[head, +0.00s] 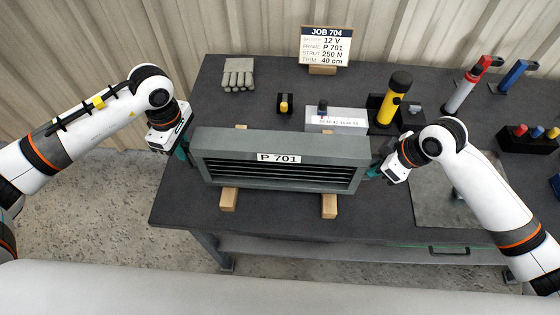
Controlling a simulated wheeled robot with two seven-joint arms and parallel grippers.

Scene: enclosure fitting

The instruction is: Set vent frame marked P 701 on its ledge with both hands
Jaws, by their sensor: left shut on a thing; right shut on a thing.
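The vent frame (270,143) is a grey box with dark horizontal slats and a white label reading P 701, seen in the head view at the middle of the table's front part. My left gripper (184,148) is shut on its left end. My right gripper (376,168) is shut on its right end. Two wooden blocks (228,200) (329,206) show below and behind the frame. I cannot tell whether the frame touches them. No ledge can be made out.
The dark table (180,205) carries a job sign (326,46), gloves (238,74), a grey box (336,120), a yellow flashlight (394,99), and red and blue tools (466,85) at the right. A light metal plate (440,205) lies at right front. The front left is clear.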

